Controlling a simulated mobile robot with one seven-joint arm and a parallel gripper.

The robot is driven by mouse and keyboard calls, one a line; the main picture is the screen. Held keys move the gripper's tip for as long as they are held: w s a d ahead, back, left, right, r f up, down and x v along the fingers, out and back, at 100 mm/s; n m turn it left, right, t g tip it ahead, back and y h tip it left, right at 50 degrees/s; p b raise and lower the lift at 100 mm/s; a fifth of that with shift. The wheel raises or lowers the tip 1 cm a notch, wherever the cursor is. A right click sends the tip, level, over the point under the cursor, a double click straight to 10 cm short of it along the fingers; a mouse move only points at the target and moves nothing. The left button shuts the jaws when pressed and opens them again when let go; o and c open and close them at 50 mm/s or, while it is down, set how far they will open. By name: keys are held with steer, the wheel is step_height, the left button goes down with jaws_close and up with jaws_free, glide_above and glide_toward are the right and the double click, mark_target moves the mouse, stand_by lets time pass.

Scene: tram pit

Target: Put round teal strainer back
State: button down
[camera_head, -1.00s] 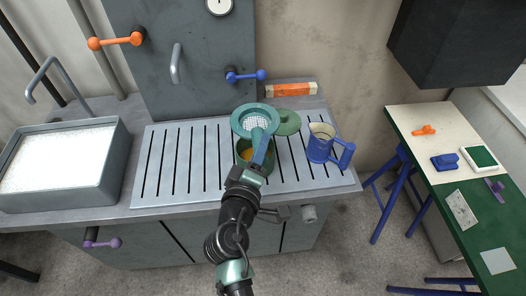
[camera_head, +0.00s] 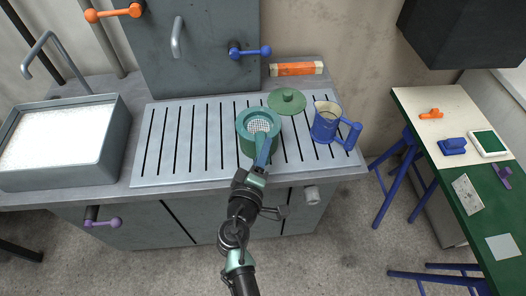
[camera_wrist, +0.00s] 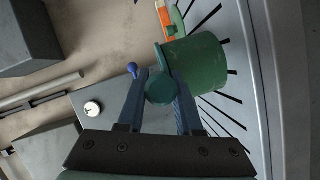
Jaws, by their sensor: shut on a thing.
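The round teal strainer (camera_head: 247,121) is at the mouth of a green pot (camera_head: 244,147) on the slatted drainboard, its pale mesh facing up. Its rim appears to rest on or just at the pot's rim; I cannot tell whether it is fully seated. My gripper (camera_head: 262,150) comes from the front and is shut on the strainer's handle. In the wrist view, the teal handle end (camera_wrist: 160,88) sits between the two blue fingers, with the green pot (camera_wrist: 200,62) right beside the strainer's rim. The pot's inside is hidden by the strainer.
A green lid (camera_head: 287,102) lies behind the pot. A blue jug (camera_head: 325,126) stands to the right. An orange-and-cream block (camera_head: 297,69) lies at the wall. A foam-filled sink (camera_head: 60,140) is at left. The left part of the drainboard (camera_head: 190,145) is clear.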

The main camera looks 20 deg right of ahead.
steer(key=shift+f, duration=0.2)
steer(key=c, duration=0.6)
jaws_free()
steer(key=shift+r, duration=0.15)
steer(key=b+v, duration=0.1)
steer(key=v, duration=0.5)
steer(key=b+v, duration=0.1)
steer(key=v, duration=0.6)
steer(key=shift+s+d+b, duration=0.15)
steer(key=shift+d+b, duration=0.1)
steer(key=shift+b, duration=0.15)
